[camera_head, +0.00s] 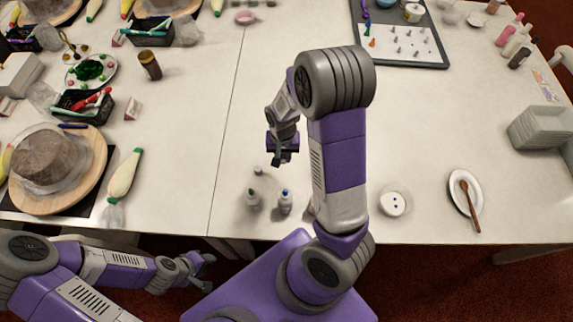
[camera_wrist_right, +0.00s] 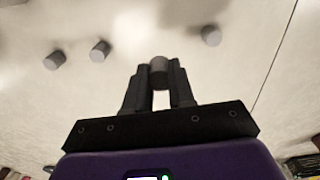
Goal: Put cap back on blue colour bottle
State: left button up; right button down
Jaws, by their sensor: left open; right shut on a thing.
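The blue colour bottle (camera_head: 285,203), small and pale with a blue tip, stands upright near the table's front edge. A similar bottle with a green tip (camera_head: 253,200) stands just left of it. My right gripper (camera_head: 281,158) is beyond the bottles and above the table. In the right wrist view, it (camera_wrist_right: 160,88) is shut on a small grey cap (camera_wrist_right: 158,71) at its fingertips. A small loose cap (camera_head: 258,170) is on the table behind the green-tipped bottle. My left gripper (camera_head: 208,265) is open and empty, low at the table's front edge.
Three small grey pieces (camera_wrist_right: 100,51) rest on the table in the right wrist view. A piping bag (camera_head: 124,176) lies left. My right arm hides part of the table.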

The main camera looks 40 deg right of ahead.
jog(key=w+a+r+n, duration=0.1)
jog(key=w+a+n, duration=0.1)
jog(key=a, duration=0.9)
jog(key=w+a+r+n, duration=0.2)
jog(key=a+n, duration=0.3)
jog(key=a, duration=0.5)
jog(key=shift+a+n, duration=0.3)
jog(key=shift+a, duration=0.05)
jog(key=shift+r, duration=0.1)
